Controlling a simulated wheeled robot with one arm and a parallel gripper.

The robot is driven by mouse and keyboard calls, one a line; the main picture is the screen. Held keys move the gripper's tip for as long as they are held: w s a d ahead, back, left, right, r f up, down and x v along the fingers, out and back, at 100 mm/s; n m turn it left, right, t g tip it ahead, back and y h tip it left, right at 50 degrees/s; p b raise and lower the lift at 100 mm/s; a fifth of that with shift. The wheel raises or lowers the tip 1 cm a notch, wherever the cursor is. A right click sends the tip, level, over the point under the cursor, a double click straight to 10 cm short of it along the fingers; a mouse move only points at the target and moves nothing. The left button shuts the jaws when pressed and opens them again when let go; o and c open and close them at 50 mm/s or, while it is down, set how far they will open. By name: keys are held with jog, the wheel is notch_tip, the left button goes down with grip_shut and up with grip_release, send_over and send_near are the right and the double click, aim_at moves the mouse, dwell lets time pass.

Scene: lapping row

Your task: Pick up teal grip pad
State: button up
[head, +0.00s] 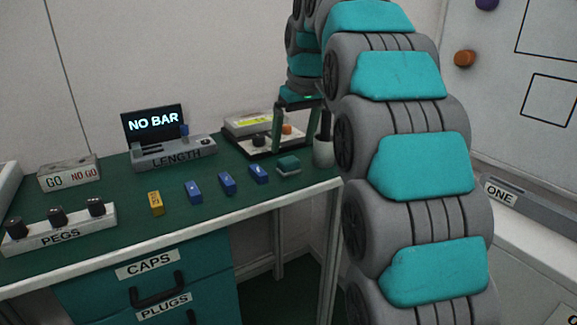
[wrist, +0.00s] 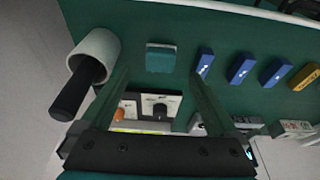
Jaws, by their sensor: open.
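The teal grip pad (head: 289,164) is a small block with a teal top and a paler lower edge. It lies on the green bench top near the right end, beside a row of blue blocks. In the wrist view the pad (wrist: 161,57) lies beyond my fingertips, roughly centred between them. My gripper (head: 299,146) is open and empty, pointing down above the back right of the bench. In the wrist view its two fingers (wrist: 160,74) spread apart with nothing between their tips. The pad is apart from the gripper and in plain sight.
A grey cup (head: 323,151) with a dark handle stands close right of the pad; it also shows in the wrist view (wrist: 98,51). Blue blocks (head: 227,183) and a yellow block (head: 156,203) lie left. A box with knobs (head: 259,145) sits behind. The bench edge is near.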

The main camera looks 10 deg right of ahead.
aim_at(289, 159)
jog(key=shift+x, duration=2.7)
jog(key=shift+w, duration=0.15)
jog(key=shift+c, duration=0.2)
grip_shut()
jog(key=shift+r, duration=0.1)
jog(key=shift+r, duration=1.7)
jog(key=s+r+b, duration=0.1)
jog(key=s, duration=1.5)
jog(key=shift+r+b, duration=0.25)
jog(key=shift+b, duration=0.1)
jog(key=shift+a, duration=0.1)
